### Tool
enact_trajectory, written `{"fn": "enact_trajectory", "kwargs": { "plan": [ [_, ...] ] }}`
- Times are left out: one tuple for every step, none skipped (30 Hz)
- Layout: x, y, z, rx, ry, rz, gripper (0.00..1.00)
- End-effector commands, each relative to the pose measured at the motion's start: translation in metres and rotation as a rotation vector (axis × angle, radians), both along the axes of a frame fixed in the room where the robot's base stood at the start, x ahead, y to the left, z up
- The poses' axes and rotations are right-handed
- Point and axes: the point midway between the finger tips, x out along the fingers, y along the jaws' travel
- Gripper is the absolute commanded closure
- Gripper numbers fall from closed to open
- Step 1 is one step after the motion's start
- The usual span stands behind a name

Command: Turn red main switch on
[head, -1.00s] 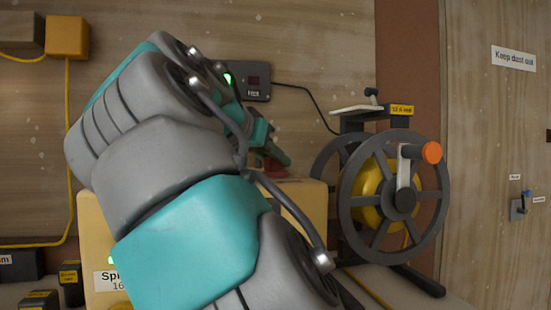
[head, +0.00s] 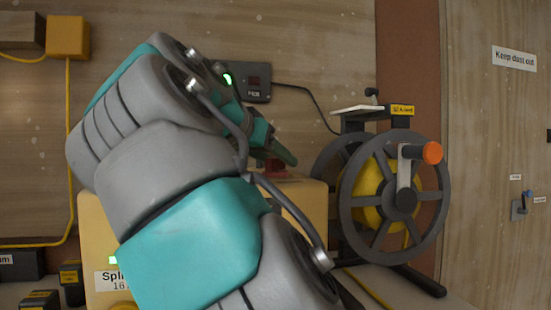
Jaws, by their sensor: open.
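A red part (head: 276,168), which looks like the main switch, shows on top of the cream-yellow box (head: 312,195) labelled "Spl…". Its handle position cannot be made out. My gripper (head: 281,152) is just above the red part, with a teal and dark green finger showing. It is open, and I see nothing held in it. Whether it touches the red part I cannot tell. My arm hides most of the box and part of the gripper.
A cable reel (head: 398,200) with an orange-knobbed crank stands right of the box. A yellow wall box (head: 68,37) with a cable is at upper left. Small dark yellow-labelled blocks (head: 71,283) stand at lower left.

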Motion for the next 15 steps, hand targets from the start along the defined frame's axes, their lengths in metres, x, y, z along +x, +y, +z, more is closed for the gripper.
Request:
{"fn": "enact_trajectory", "kwargs": {
  "plan": [
    [0.000,0.000,0.000,0.000,0.000,0.000,0.51],
    [0.000,0.000,0.000,0.000,0.000,0.000,0.51],
    [0.000,0.000,0.000,0.000,0.000,0.000,0.51],
    [-0.001,0.001,0.000,0.000,0.000,0.001,0.51],
    [-0.001,0.001,0.000,0.000,0.000,0.002,0.51],
    [-0.002,0.003,0.001,-0.001,0.002,0.004,0.51],
    [-0.003,0.004,0.001,-0.001,0.001,0.005,0.51],
    [-0.004,0.004,0.002,-0.002,0.000,0.005,0.51],
    [-0.005,0.006,0.003,-0.003,0.000,0.007,0.51],
    [-0.007,0.008,0.004,-0.003,0.000,0.010,0.51],
    [-0.009,0.009,0.005,-0.004,-0.001,0.010,0.51],
    [-0.012,0.011,0.007,-0.002,-0.001,0.010,0.51],
    [-0.014,0.012,0.007,-0.002,0.000,0.009,0.51],
    [-0.017,0.013,0.008,0.000,0.000,0.007,0.51],
    [-0.020,0.014,0.009,0.001,0.000,0.007,0.51]
  ]
}}
